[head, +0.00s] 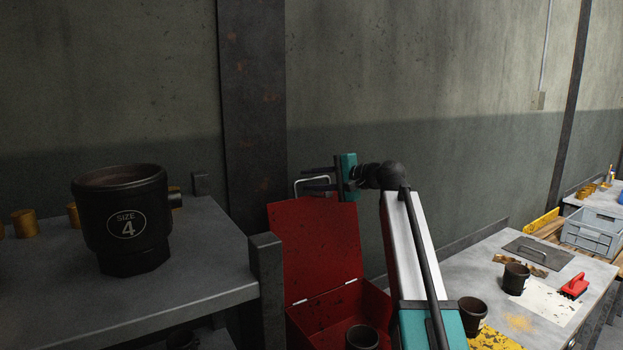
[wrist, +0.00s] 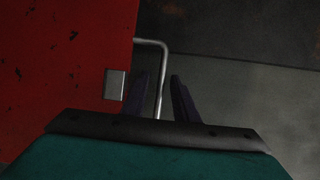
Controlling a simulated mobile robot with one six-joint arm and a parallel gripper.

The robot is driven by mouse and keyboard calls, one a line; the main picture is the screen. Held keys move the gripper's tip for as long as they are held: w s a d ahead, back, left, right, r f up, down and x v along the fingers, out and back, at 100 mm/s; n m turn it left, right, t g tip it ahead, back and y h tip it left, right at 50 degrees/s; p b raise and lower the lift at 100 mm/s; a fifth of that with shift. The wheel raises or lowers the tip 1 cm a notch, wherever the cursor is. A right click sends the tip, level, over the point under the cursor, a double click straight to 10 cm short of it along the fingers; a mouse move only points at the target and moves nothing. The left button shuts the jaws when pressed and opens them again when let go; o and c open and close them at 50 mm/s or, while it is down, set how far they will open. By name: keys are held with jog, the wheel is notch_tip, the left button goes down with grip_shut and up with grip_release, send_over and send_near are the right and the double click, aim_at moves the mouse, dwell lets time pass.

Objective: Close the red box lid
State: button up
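The red box (head: 372,306) stands below my arm with its red lid (head: 318,240) raised upright, so the box is open. A dark cup (head: 362,338) shows inside it. A metal handle (head: 297,187) sits at the lid's top edge. My gripper (head: 310,179) is at the handle, fingers pointing left. In the wrist view my gripper (wrist: 159,92) is open, and the bent handle rod (wrist: 159,70) runs between the two dark fingers, with no clear contact. The red lid (wrist: 65,65) fills the left of that view, with a small metal plate near its edge.
A left bench (head: 205,265) holds a large black "SIZE 4" pot (head: 125,220). A right bench (head: 455,268) holds dark cups (head: 515,278), a red brush (head: 574,286) and a grey plate. A dark pillar (head: 253,110) and wall stand behind the lid.

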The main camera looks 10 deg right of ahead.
jog(key=shift+w+a, duration=0.1)
grip_shut()
jog(key=shift+a+f, duration=0.1)
jog(key=shift+a, duration=0.05)
dwell(1.4)
